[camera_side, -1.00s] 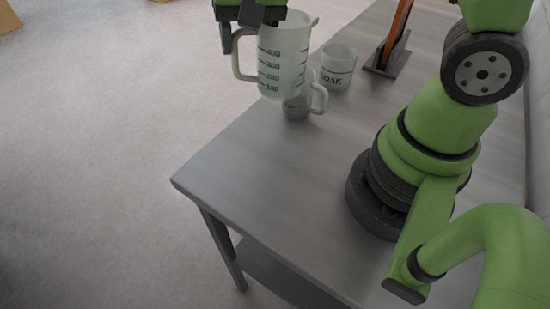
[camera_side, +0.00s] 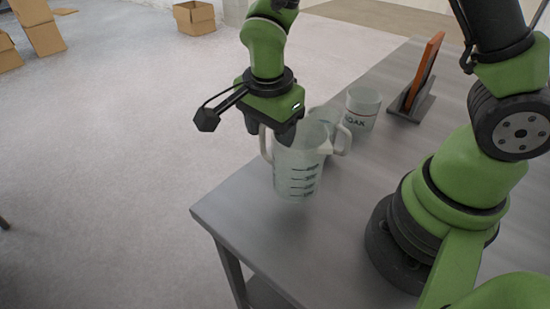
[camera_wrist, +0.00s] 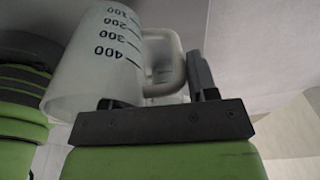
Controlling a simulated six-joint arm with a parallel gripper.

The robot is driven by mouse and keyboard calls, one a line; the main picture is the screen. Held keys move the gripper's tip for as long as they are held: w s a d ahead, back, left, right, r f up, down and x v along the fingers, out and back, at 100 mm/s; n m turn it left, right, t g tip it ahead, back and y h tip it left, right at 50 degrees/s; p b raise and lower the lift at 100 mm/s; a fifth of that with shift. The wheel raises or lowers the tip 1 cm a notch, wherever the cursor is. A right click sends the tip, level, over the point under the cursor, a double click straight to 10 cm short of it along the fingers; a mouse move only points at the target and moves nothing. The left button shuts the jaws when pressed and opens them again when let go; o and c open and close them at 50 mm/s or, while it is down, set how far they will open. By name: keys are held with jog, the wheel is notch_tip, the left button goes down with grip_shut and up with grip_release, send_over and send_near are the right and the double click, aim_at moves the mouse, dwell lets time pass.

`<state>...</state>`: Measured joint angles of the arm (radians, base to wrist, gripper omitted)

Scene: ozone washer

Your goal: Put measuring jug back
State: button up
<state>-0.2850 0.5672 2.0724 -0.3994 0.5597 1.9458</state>
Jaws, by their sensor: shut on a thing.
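The measuring jug (camera_side: 298,172) is translucent white with dark graduation marks. It is upright near the table's front-left corner in the side view. I cannot tell whether its base touches the table. My gripper (camera_side: 272,130) is above its left rim and handle, pointing down, and shut on the jug. In the wrist view the jug (camera_wrist: 92,62) fills the left, with its handle (camera_wrist: 168,65) between the fingers of my gripper (camera_wrist: 155,95). The left finger is mostly hidden by the jug.
A smaller handled jug (camera_side: 343,139) is just behind the measuring jug and partly hidden. A white SOAK cup (camera_side: 361,110) and an orange panel on a dark stand (camera_side: 422,75) are farther back. The table (camera_side: 262,220) is clear at the front. Cardboard boxes (camera_side: 194,18) lie on the floor.

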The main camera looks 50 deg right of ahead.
aim_at(270, 158)
jog(key=shift+f, duration=2.4)
jog(key=shift+f, duration=0.1)
jog(key=o, duration=1.1)
notch_tip(270, 158, up, 12)
jog(key=a, duration=0.1)
jog(key=s+d+r+n+t+y, duration=0.3)
jog(key=s+r+n+t, duration=0.3)
jog(key=s+r+n, duration=0.5)
jog(key=shift+s+d+r+n, duration=0.35)
jog(key=shift+s+d+n, duration=0.35)
jog(key=shift+s+n, duration=0.65)
